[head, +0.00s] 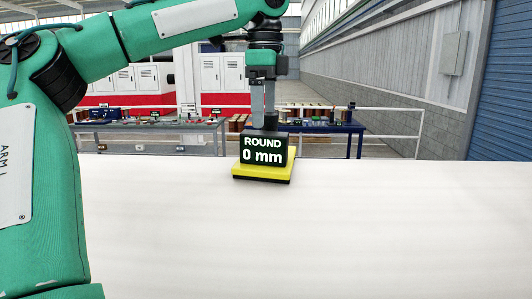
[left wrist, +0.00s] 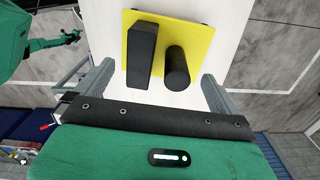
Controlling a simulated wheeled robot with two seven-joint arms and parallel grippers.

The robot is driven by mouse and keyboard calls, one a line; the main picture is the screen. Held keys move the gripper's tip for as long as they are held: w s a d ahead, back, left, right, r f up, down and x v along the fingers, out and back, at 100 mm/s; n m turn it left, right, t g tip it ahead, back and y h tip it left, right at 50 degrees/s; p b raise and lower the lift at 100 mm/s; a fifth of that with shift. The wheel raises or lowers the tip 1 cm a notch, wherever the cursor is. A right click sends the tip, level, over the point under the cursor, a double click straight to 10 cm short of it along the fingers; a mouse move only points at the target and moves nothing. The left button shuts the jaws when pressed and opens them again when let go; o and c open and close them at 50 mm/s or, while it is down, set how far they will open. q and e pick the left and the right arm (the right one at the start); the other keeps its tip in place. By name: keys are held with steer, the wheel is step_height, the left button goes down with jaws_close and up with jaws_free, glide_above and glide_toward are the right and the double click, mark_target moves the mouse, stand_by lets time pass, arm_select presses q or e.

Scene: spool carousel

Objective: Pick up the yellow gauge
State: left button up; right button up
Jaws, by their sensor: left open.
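The yellow gauge (head: 268,168) stands on the white table, with a black block lettered "ROUND 0 mm" on its yellow base. In the left wrist view the gauge (left wrist: 205,42) shows its base from above, with the black block and a round black post side by side. My left gripper (head: 263,118) points down over the gauge, its fingertips close behind the top of the black block. In the left wrist view the fingers of my left gripper (left wrist: 157,74) are apart, one to each side of the block and post, with nothing clamped. My right gripper is out of view.
The white table (head: 400,225) is bare around the gauge, which stands near its far edge. Beyond are a grey bench (head: 150,126) and a blue-legged bench (head: 318,128) with small items, a white railing, and red-and-white cabinets.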

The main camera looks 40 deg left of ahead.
mark_target(267, 138)
arm_select(q)
steer(key=shift+d+f, duration=0.1)
steer(key=shift+f, duration=0.7)
steer(key=shift+d+f+p, duration=0.1)
steer(key=shift+f+p, duration=0.2)
steer(key=shift+p, duration=0.2)
step_height(267, 138, down, 3)
steer(key=shift+f+p, duration=0.2)
steer(key=shift+p, duration=0.65)
steer(key=shift+f, duration=0.55)
steer(key=c, duration=1.4)
steer(key=shift+r, duration=0.1)
steer(key=shift+c, duration=0.9)
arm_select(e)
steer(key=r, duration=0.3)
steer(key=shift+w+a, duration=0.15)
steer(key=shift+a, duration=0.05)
arm_select(q)
steer(key=shift+w, duration=0.1)
